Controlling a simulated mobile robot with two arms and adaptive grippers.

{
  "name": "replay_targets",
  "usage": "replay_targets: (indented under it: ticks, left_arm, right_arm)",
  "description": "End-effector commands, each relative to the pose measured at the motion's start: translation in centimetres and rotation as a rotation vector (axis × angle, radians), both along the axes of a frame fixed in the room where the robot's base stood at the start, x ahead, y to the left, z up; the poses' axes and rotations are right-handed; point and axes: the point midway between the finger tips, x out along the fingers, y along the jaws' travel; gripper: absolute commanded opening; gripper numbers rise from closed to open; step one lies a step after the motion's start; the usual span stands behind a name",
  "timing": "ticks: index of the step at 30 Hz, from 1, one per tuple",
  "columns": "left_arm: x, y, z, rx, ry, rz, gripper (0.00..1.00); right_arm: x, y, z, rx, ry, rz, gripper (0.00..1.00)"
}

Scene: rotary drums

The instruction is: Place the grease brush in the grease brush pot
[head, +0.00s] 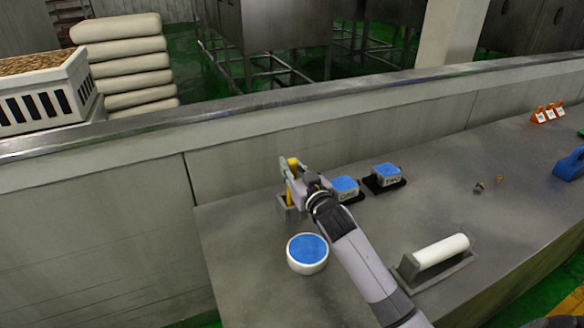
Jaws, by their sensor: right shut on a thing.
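The grease brush (293,163) shows as a yellow handle, held upright. My right gripper (289,180) is shut on this handle. A small grey square pot (291,211), which looks like the grease brush pot, stands at the left end of the grey table. The brush's lower part is at the pot's opening. My gripper hides part of the brush, and I cannot tell how deep the brush sits in the pot or whether it touches the bottom. My left gripper is not in view.
A white round tub with a blue top (307,254) stands in front of the pot. Two blue-topped blocks (345,186) (386,172) sit on black bases behind my arm. A white roller (441,251) lies in a grey holder. Low wall (330,140) runs behind the table.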

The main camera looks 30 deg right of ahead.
Motion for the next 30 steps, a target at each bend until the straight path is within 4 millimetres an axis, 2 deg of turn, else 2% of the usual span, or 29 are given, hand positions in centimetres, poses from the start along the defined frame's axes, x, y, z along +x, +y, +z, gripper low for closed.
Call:
replay_targets:
  ticks: [11, 12, 18, 20, 30]
  left_arm:
    - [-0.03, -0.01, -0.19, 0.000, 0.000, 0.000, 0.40]
    - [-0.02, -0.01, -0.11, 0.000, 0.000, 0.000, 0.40]
    - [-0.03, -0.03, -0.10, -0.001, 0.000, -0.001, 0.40]
    - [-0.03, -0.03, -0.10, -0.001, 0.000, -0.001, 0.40]
    - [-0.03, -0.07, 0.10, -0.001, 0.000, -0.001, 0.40]
  right_arm:
    - [0.00, 0.01, -0.43, 0.000, -0.001, 0.000, 0.00]
    - [0.00, 0.00, -0.33, 0.000, -0.001, 0.000, 0.23]
    - [0.00, 0.01, -0.32, 0.000, 0.000, 0.000, 0.36]
    - [0.00, 0.01, -0.32, 0.000, 0.000, 0.000, 0.40]
    - [0.00, 0.00, 0.11, -0.001, -0.002, 0.000, 0.40]
